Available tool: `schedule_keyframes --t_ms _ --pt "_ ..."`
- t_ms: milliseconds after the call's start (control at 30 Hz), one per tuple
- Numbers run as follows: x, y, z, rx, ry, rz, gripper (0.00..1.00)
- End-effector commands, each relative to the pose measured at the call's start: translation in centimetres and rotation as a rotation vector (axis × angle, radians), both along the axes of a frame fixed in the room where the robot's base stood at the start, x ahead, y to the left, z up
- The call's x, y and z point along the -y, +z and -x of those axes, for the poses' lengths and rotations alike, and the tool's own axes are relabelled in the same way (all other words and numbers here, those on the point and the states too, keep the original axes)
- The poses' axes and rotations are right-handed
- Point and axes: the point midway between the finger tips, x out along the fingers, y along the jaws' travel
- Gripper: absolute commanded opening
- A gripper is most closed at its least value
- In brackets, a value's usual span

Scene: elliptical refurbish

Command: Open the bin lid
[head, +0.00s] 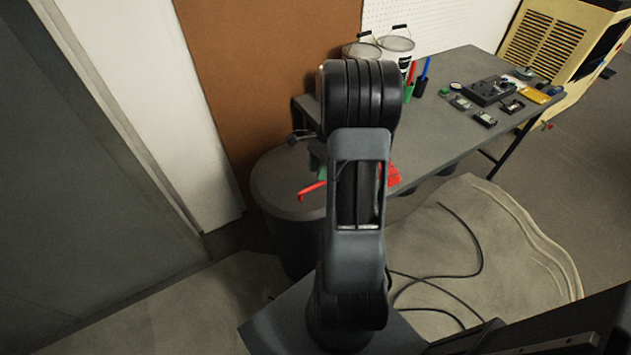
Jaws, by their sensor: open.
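The bin (290,232) is a dark grey round drum on the floor, left of the workbench. Its flat grey lid (275,180) lies on top and looks closed. My raised arm stands in front of the bin's right side and hides part of the lid's right edge. I cannot make out my gripper; the arm links block the view beyond them. A small dark piece shows above the lid's far edge, left of the arm, and I cannot tell what it is.
A thin red bar (312,189) shows over the lid's right part. The grey workbench (440,130) holds paint buckets (396,48), pens and small electronics. A brown board (270,70) stands behind the bin. A black cable (478,245) lies on the floor at right. Floor left of the bin is clear.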

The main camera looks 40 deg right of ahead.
Motion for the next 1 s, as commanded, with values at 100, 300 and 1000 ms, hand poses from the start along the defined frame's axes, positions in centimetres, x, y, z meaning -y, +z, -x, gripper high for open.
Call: schedule_keyframes --t_ms 100,300,1000 --pt "-0.8 -1.6 0.2 -0.001 0.001 -0.001 0.40" --pt "-1.4 -3.1 0.4 -0.001 0.001 0.001 0.40" --pt "-1.6 -3.5 0.5 0.000 0.001 0.001 0.13"
